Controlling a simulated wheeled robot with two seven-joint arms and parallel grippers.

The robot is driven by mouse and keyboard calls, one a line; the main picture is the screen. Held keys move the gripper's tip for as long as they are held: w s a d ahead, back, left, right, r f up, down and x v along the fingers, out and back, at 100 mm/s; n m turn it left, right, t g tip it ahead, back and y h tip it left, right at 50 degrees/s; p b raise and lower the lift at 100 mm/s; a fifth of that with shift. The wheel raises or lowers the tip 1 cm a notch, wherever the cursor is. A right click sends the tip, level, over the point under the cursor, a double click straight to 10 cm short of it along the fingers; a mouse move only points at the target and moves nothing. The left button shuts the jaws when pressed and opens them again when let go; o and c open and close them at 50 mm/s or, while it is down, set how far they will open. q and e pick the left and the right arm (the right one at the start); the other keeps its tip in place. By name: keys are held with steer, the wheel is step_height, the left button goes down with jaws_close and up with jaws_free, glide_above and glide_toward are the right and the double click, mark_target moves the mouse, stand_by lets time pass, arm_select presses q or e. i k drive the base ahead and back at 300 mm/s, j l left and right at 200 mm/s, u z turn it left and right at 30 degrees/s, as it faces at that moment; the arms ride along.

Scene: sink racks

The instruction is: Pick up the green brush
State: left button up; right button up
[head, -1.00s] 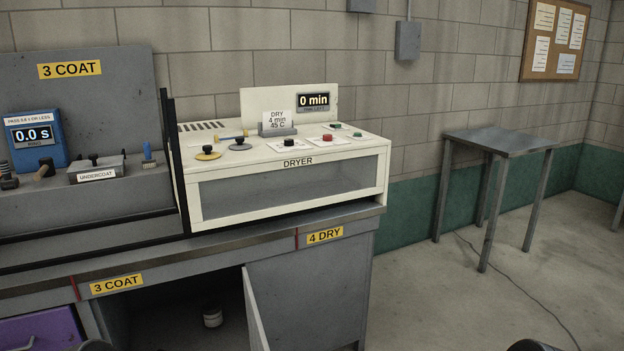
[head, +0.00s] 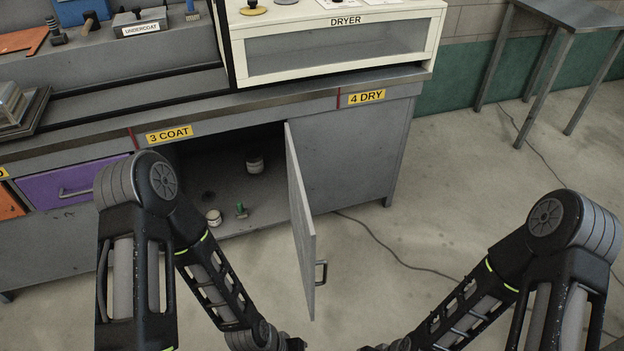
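A small green brush (head: 241,210) stands inside the open cabinet under the bench, near the front edge of its floor. A small white jar (head: 214,217) is just to its left, and another white jar (head: 255,165) is farther back. My two arms come in at the lower left and lower right and reach down to the bottom edge of the head view. Both grippers are out of the picture, below the cabinet opening.
The cabinet door (head: 302,230) stands open toward me, right of the brush. A purple drawer (head: 75,184) is left of the opening. The dryer (head: 340,50) sits on the bench above. Open floor with a cable (head: 385,248) lies right.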

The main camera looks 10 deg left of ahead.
mark_target(240, 213)
steer(key=i+l, duration=0.1)
steer(key=l, duration=0.25)
steer(key=i+l, duration=0.1)
steer(key=l, duration=0.25)
steer(key=i+l, duration=0.15)
steer(key=l, duration=0.25)
steer(key=i+l, duration=0.1)
steer(key=l, duration=0.25)
steer(key=i+l, duration=0.1)
steer(key=l, duration=0.25)
steer(key=l+u, duration=0.15)
steer(key=u, duration=1.2)
